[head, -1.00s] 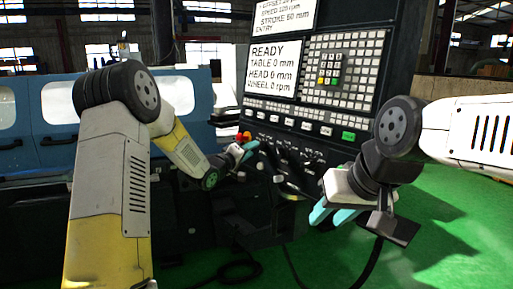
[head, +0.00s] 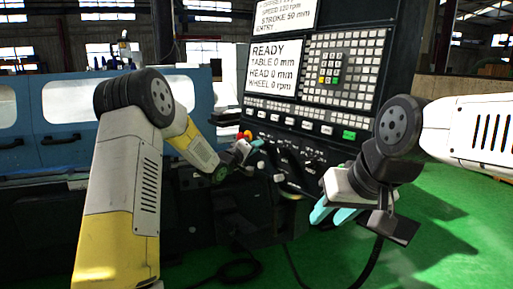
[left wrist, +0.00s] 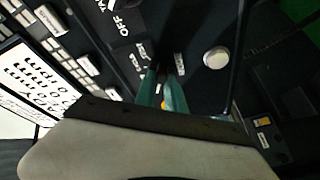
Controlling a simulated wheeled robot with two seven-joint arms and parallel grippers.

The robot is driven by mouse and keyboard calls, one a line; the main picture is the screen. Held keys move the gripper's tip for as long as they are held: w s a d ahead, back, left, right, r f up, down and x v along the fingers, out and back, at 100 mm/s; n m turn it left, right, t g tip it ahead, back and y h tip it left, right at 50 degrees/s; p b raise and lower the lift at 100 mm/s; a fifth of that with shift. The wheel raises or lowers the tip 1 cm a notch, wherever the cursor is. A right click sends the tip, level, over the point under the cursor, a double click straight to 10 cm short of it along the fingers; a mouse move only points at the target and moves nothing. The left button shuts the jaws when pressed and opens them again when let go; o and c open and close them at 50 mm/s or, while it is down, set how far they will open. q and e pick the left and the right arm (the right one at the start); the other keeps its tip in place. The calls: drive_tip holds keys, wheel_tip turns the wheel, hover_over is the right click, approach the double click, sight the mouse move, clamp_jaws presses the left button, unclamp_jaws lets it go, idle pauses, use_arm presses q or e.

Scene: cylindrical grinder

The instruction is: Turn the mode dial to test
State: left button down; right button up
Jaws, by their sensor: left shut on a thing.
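The control panel (head: 290,157) has a lower row of dark dials and white labels. My left gripper (head: 257,145) is at the left part of that row, its teal fingertips against the panel. In the left wrist view my left gripper (left wrist: 161,92) has its fingers close together, shut on a small dark dial (left wrist: 166,65) ringed by short white labels. The dial is mostly hidden by the fingers and its pointer cannot be read. My right gripper (head: 334,214) hangs in front of the panel's lower right, its teal fingers apart and empty.
A red button (head: 247,135) sits beside my left gripper. A white round knob (left wrist: 215,58) is right of the dial in the left wrist view. The screen (head: 273,67) reads READY, with a keypad (head: 343,65) beside it. Green floor (head: 440,235) is clear at right.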

use_arm(q)
drive_tip(key=shift+m, duration=0.3)
drive_tip(key=m+g+h, duration=0.2)
drive_tip(key=m, duration=0.7)
drive_tip(key=m+g+h, duration=0.2)
drive_tip(key=m+g, duration=0.1)
drive_tip(key=m, duration=0.7)
drive_tip(key=m+g+h, duration=0.2)
drive_tip(key=m+g, duration=0.1)
drive_tip(key=m, duration=0.7)
drive_tip(key=shift+w+a+h, duration=0.35)
drive_tip(key=shift+w+h, duration=0.05)
drive_tip(key=shift+m, duration=0.4)
drive_tip(key=c, duration=1.4)
unclamp_jaws()
drive_tip(key=shift+a, duration=0.1)
